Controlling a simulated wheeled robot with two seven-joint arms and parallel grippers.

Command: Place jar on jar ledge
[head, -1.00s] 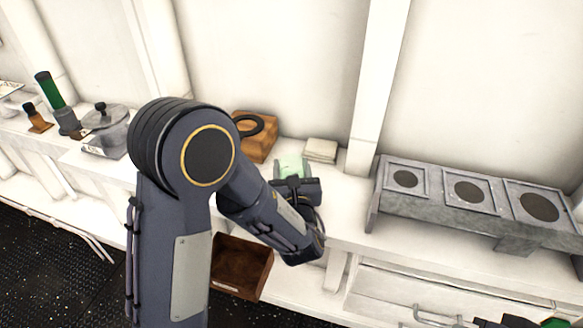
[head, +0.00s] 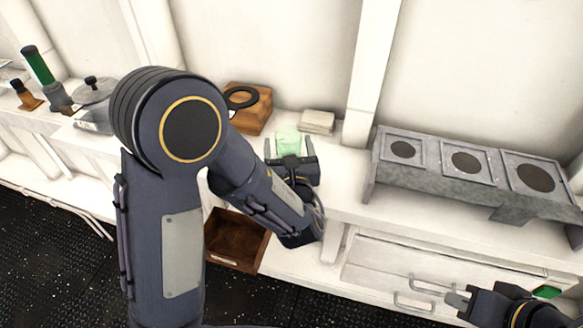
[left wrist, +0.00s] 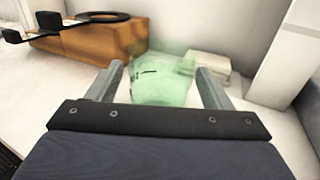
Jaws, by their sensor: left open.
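The jar looks like a pale green translucent container (head: 288,142) on the white counter, behind the wrist of my left gripper. My left gripper (head: 287,148) is open, one finger on each side of the jar. In the left wrist view the green jar (left wrist: 162,82) shows between the two fingertips (left wrist: 160,76), with a gap at each side; its lower part is hidden by the gripper body. A grey metal rack (head: 440,179) with three dark round openings stands to the right; I cannot tell whether it is the jar ledge. My right gripper (head: 456,301) is low at the right, its jaws unclear.
A wooden block (head: 250,115) with a black ring stands left of the jar, and a small pale block (head: 317,122) behind it. An open brown box (head: 236,240) sits lower down. A lidded pot (head: 93,92) is far left. Counter between jar and rack is clear.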

